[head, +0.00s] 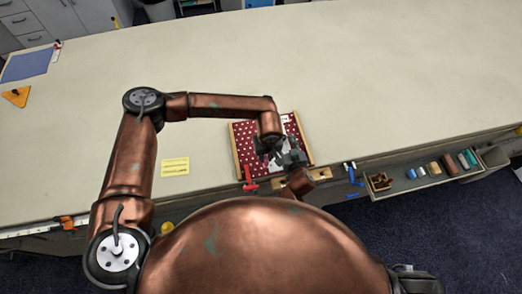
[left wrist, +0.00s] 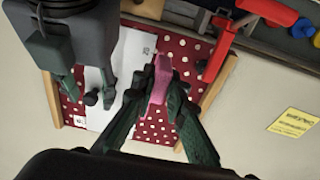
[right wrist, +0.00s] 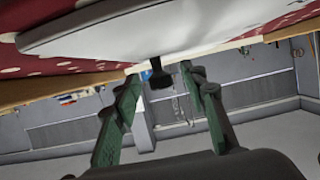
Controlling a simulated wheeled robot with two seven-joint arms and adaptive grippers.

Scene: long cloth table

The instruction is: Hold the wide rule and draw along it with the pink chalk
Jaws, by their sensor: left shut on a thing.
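The wide rule is a white flat strip (left wrist: 133,47) lying on a red dotted cloth; it also crosses the top of the right wrist view (right wrist: 110,28). My left gripper (left wrist: 160,70) is shut on the pink chalk (left wrist: 160,82), over the cloth just beside the rule. In the head view my left gripper (head: 270,155) is over the board, and the chalk is mostly hidden. My right gripper (right wrist: 163,78) is open at the rule. Its fingers stand apart on either side of a dark knob (right wrist: 157,76), with a gap visible. The knob's joint with the rule is not clear.
The red dotted cloth lies on a wood-edged board (head: 237,152) at the table's front edge. A red clamp (head: 249,179) sits on its near left side. A yellow note (head: 175,167) lies to the left.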

